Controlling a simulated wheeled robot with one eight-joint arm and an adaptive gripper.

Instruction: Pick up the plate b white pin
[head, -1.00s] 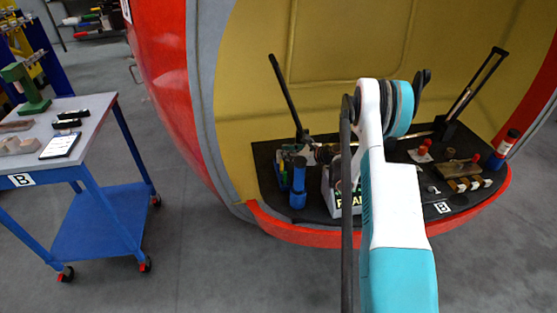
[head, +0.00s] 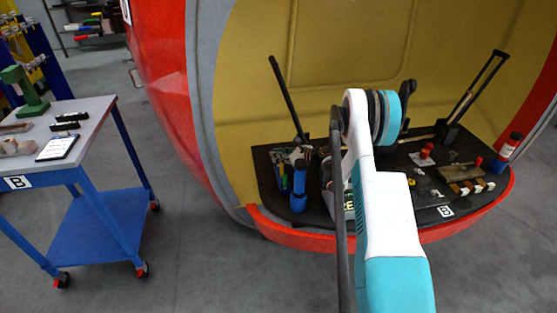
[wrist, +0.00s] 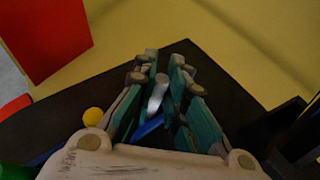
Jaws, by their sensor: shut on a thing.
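In the wrist view my gripper (wrist: 165,85) has its teal-padded fingers closed around a slim pale grey-white piece (wrist: 157,95). It looks like the white pin, but only part of it shows. A blue piece (wrist: 148,127) lies by or under it between the fingers. In the head view my arm hides most of the gripper, which is over the left-middle of the black shelf.
The black shelf sits inside a red shell (head: 165,95) with a yellow wall (head: 350,50). A blue bottle (head: 299,185), a tall black rod (head: 288,97) and a long black handle (head: 480,85) stand on it. A blue cart (head: 100,220) is at left.

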